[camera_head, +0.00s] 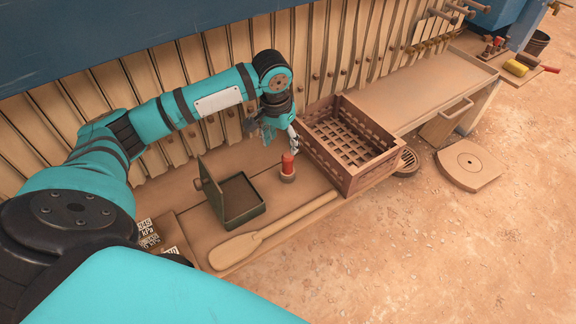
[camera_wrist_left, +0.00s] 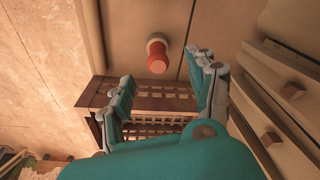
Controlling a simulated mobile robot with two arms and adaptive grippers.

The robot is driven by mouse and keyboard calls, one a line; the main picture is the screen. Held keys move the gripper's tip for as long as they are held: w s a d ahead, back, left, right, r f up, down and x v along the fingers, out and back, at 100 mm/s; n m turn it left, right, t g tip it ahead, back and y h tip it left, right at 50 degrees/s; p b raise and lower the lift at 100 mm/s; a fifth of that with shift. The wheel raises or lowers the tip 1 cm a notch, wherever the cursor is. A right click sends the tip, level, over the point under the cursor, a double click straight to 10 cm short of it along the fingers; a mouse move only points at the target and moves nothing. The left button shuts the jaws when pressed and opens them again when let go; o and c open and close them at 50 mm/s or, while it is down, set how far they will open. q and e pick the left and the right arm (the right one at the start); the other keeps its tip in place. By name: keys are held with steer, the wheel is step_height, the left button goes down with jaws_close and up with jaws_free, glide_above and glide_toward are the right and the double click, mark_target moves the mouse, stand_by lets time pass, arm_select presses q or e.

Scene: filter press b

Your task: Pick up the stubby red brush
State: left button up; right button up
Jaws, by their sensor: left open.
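The stubby red brush (camera_head: 288,168) stands upright on the wooden bench, with a red handle on top and a pale base. In the left wrist view the brush (camera_wrist_left: 157,58) shows beyond and between the spread fingertips, apart from them. My left gripper (camera_head: 281,133) is open and empty, above and behind the brush in the head view. Its two fingers also show in the left wrist view (camera_wrist_left: 165,75). My right gripper is in neither view.
A brown slatted crate (camera_head: 345,177) stands just right of the brush. An open green box (camera_head: 262,209) with a raised lid is to its left. A wooden paddle (camera_head: 235,250) lies along the front edge. Ribbed plates (camera_head: 230,130) rise behind the bench.

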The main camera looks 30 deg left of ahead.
mark_target(285, 156)
arm_select(q)
steer(key=f, duration=0.2)
steer(key=w+f, duration=0.1)
steer(key=f, duration=0.1)
step_height(285, 156, down, 2)
steer(key=shift+w+f, duration=0.1)
steer(key=shift+d+f+p, duration=0.15)
steer(key=shift+f+p, duration=0.15)
steer(key=f, duration=0.3)
steer(key=shift+w+d+f, duration=0.15)
steer(key=shift+w+f, duration=0.15)
steer(key=shift+w, duration=0.05)
steer(key=shift+f, duration=0.4)
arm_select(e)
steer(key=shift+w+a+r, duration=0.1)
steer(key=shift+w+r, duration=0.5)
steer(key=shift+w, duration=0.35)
arm_select(q)
steer(key=c, duration=0.7)
jaws_close()
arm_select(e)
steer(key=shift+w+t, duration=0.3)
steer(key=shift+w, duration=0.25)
arm_select(q)
steer(key=shift+r, duration=0.1)
